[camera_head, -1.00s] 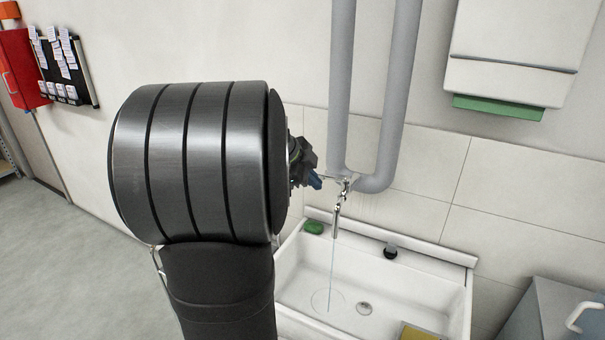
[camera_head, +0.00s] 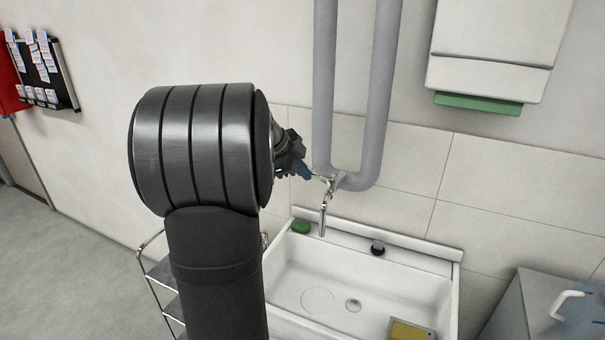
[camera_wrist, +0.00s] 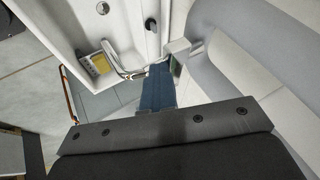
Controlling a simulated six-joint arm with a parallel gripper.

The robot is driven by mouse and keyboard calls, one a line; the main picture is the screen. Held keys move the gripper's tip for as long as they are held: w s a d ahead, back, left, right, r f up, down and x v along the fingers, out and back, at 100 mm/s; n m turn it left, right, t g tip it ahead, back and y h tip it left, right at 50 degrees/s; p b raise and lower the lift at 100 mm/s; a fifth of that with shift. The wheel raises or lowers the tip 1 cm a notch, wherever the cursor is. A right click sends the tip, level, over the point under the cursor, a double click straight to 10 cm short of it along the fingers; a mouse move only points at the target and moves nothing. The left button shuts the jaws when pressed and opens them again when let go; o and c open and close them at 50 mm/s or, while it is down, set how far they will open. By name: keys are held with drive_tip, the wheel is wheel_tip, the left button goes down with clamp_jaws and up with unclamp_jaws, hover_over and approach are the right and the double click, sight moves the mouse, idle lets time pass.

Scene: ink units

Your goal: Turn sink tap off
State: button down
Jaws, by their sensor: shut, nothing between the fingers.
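The chrome sink tap (camera_head: 324,213) is on the tiled wall below the grey pipes, with its spout pointing down over the white sink (camera_head: 282,277). No water stream shows under the spout. My gripper (camera_head: 307,172) is shut and empty, with its blue fingertips close to the left side of the tap's top. Whether they touch the tap's handle I cannot tell. In the wrist view the blue fingers (camera_wrist: 158,88) are together, beside the curved chrome spout (camera_wrist: 122,68). The handle is small and hard to make out.
Grey pipes (camera_head: 325,90) run down the wall right above the tap. A green soap (camera_head: 301,226) lies on the sink's back ledge, and a yellow sponge (camera_head: 408,331) is at its front right. A dispenser (camera_head: 490,65) hangs at the upper right. A wire rack (camera_head: 160,270) stands left of the sink.

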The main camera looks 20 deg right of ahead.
drive_tip(key=shift+w+d+r, duration=0.1)
drive_tip(key=shift+w, duration=0.05)
drive_tip(key=s+a+r, duration=0.4)
drive_tip(key=a+r, duration=0.4)
drive_tip(key=shift+s+a, duration=0.35)
drive_tip(key=shift+a, duration=0.05)
idle(0.6)
drive_tip(key=shift+f, duration=0.1)
drive_tip(key=w+d+f, duration=0.4)
drive_tip(key=d+f, duration=0.4)
drive_tip(key=shift+d, duration=0.4)
